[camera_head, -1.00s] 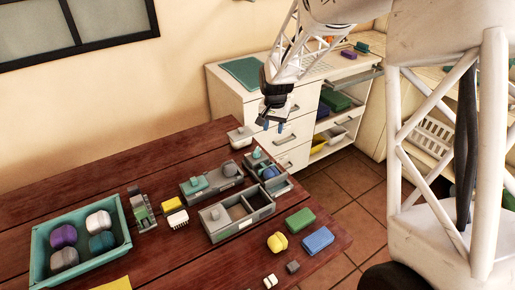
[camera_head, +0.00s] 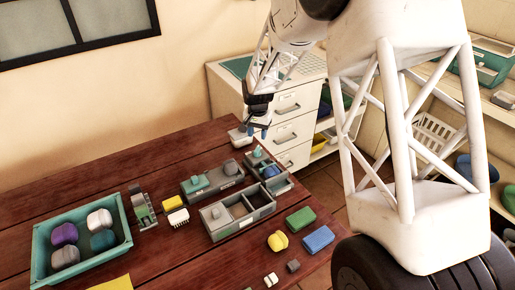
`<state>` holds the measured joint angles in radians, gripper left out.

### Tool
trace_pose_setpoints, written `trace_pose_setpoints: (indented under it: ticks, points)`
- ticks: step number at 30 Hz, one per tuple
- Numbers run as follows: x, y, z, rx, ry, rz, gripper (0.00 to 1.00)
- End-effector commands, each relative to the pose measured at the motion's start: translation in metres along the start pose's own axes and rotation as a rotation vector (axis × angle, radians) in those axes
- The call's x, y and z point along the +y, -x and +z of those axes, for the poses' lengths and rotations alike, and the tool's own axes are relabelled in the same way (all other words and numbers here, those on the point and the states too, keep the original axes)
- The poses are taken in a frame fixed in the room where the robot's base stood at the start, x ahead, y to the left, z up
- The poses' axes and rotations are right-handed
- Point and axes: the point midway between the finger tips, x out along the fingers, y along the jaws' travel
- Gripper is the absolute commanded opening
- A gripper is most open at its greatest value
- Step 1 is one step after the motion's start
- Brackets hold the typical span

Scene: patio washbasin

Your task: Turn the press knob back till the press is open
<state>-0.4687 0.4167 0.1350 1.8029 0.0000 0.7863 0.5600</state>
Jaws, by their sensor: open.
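A small upright grey device with green parts (camera_head: 142,208) stands on the wooden table, right of the teal tray. It looks like the press, but its knob is too small to make out, and I cannot tell how far it is open. My gripper (camera_head: 257,133) is open and empty, pointing down at the table's far right corner. It is well to the right of and beyond the device, not touching it. A small pale container (camera_head: 240,138) is just beside my fingertips; I cannot tell whether they touch.
The teal tray (camera_head: 38,262) holds several rounded blocks. Grey compartment boxes (camera_head: 235,232) stand mid-table. A yellow block (camera_head: 278,241), a green block (camera_head: 300,219) and a blue block (camera_head: 318,238) lie near the right edge. A white drawer cabinet (camera_head: 226,98) stands behind.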

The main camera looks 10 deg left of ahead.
Motion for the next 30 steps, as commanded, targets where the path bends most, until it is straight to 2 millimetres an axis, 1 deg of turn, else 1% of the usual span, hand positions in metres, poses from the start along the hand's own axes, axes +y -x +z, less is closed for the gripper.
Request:
trace_pose_setpoints:
  ticks: [5, 16, 21, 25, 30]
  points:
    - [0.000, -0.011, 0.000, -0.001, 0.000, 0.001, 0.43]
    - [0.000, -0.053, 0.000, -0.002, 0.000, 0.001, 0.43]
    - [0.000, -0.068, 0.000, -0.001, 0.000, 0.001, 0.43]
    - [0.000, -0.075, 0.000, -0.001, 0.000, 0.000, 0.43]
    - [0.000, -0.077, 0.000, -0.001, 0.000, 0.000, 0.43]
